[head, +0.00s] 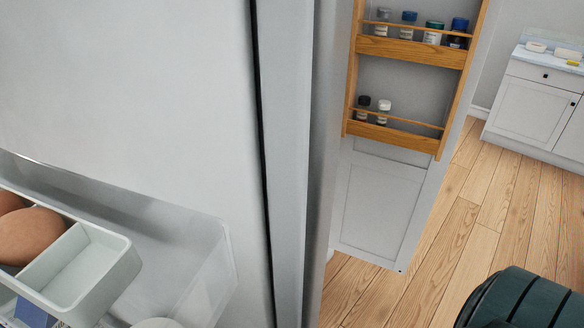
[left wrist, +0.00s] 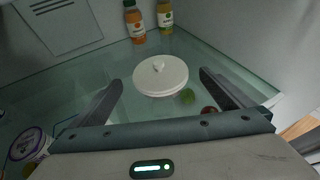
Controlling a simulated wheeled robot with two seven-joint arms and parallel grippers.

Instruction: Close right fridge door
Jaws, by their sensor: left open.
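A white fridge panel (head: 120,90) with a dark seal along its edge fills the left of the head view. It looks like the inner face of an open fridge door. A clear bin (head: 190,250) with a white egg tray (head: 75,280) is fixed low on it. I cannot tell from this view alone how far the door stands open. My left gripper (left wrist: 160,79) is open and empty, with its fingers apart in front of a glass fridge shelf (left wrist: 75,70). It is hidden in the head view. My right gripper is in neither view.
A white lidded dish (left wrist: 160,80) and two bottles, orange (left wrist: 134,22) and yellow-green (left wrist: 165,18), stand inside the fridge. A wooden rack (head: 412,50) with jars hangs on a grey door (head: 380,205) beyond. Wood floor (head: 490,220) is clear towards a white cabinet (head: 535,105).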

